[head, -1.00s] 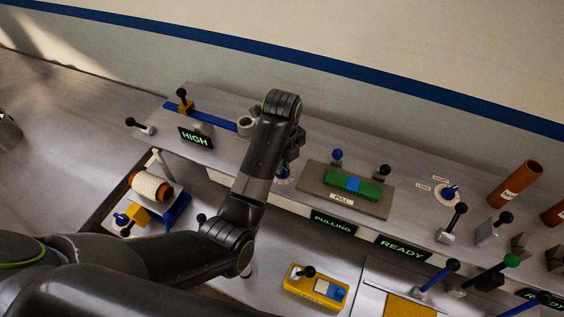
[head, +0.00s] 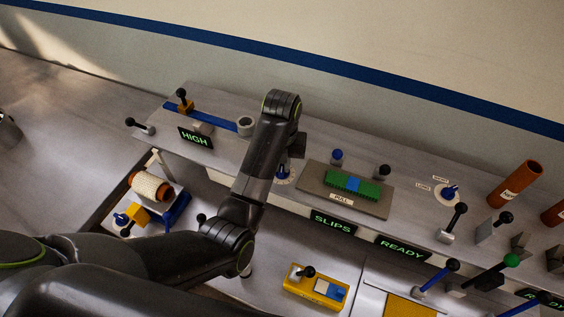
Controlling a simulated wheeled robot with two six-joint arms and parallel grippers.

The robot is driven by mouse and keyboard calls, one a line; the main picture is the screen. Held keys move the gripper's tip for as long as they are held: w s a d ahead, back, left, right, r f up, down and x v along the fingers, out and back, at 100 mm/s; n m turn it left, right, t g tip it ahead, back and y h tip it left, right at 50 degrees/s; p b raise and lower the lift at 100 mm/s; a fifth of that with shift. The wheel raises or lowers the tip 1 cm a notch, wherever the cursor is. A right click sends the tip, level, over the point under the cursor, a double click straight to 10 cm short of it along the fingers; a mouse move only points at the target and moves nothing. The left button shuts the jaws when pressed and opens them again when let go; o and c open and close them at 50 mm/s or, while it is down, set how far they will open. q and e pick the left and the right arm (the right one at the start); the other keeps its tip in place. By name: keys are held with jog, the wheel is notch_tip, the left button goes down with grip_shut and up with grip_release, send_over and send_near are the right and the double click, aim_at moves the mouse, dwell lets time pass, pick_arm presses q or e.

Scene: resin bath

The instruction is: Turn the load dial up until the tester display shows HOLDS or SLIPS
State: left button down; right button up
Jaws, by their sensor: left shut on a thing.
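The tester display (head: 333,222) on the front edge of the shelf reads SLIPS in green letters. Above it, the tester plate (head: 372,206), labelled PULL, carries a green sample (head: 368,189) with a blue band across it. The load dial (head: 283,179), blue on a white disc, sits left of the plate and is partly covered by my arm. My left gripper (head: 291,158) reaches down onto the dial from above and is shut on it. Its fingertips are mostly hidden behind my arm link. My right gripper is not in view.
Another display (head: 402,249) reads READY, and one at the left (head: 195,138) reads HIGH. A second blue dial (head: 449,193), several black-knobbed levers and an orange tube (head: 515,184) stand on the right. A yellow box (head: 315,289) lies below the shelf.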

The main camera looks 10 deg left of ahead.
pick_arm(q)
jog(key=shift+m, duration=0.4)
jog(key=c, duration=1.5)
grip_release()
jog(key=shift+o, duration=0.2)
